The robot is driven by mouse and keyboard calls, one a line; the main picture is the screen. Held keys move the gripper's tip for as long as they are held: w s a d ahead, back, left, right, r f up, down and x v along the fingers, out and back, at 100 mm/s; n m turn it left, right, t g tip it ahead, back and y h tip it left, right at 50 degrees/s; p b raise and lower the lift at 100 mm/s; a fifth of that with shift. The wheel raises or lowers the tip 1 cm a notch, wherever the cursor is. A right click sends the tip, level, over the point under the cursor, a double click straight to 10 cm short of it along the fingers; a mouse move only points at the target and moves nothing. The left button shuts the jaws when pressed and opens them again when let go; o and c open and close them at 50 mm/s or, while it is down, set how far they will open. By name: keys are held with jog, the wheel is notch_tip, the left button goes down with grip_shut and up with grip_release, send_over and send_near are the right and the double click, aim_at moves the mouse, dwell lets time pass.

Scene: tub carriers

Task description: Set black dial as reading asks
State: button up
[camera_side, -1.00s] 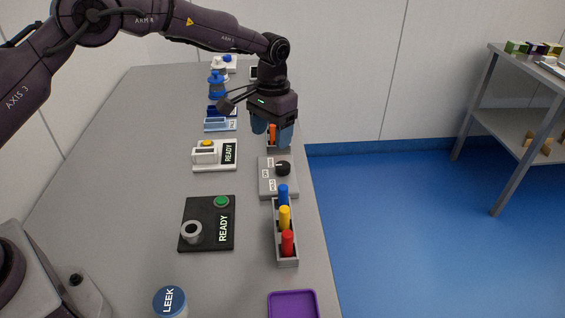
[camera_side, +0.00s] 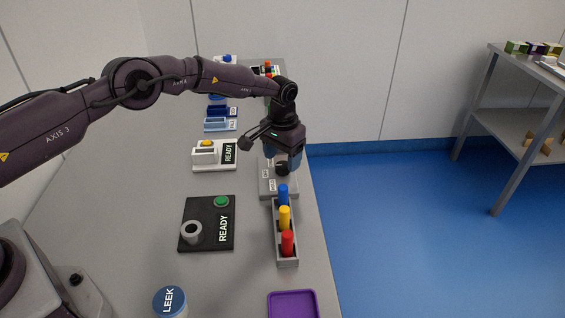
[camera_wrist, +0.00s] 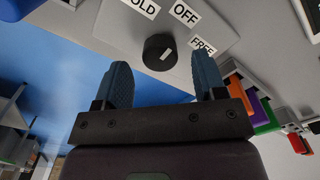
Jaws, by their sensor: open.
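The black dial (camera_wrist: 160,53) is a round knob with a pale pointer mark, set on a grey panel (camera_wrist: 105,22). In the wrist view the labels "OLD" (its start cut off), "OFF" (camera_wrist: 186,13) and "FREE" (camera_wrist: 202,44) lie around it. The pointer mark slants up and right, roughly between "OFF" and "FREE". My gripper (camera_wrist: 165,75) is open, its two blue fingers apart, with the dial showing between and beyond their tips. In the side view the dial (camera_side: 282,168) is partly hidden by my gripper (camera_side: 282,165); contact cannot be told.
A grey rack (camera_side: 288,262) with blue, yellow and red pegs stands just in front of the panel. A black board (camera_side: 207,240) marked READY and a white READY unit (camera_side: 214,167) lie to the left. A purple tray (camera_side: 293,292) sits near the table's right edge.

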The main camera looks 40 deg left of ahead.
jog(key=shift+f, duration=1.15)
jog(key=c, duration=0.9)
jog(key=shift+m, duration=0.4)
jog(key=m, duration=0.3)
jog(key=shift+m, duration=0.4)
jog(key=m, duration=0.5)
jog(key=shift+r, duration=0.1)
jog(key=shift+m, duration=0.3)
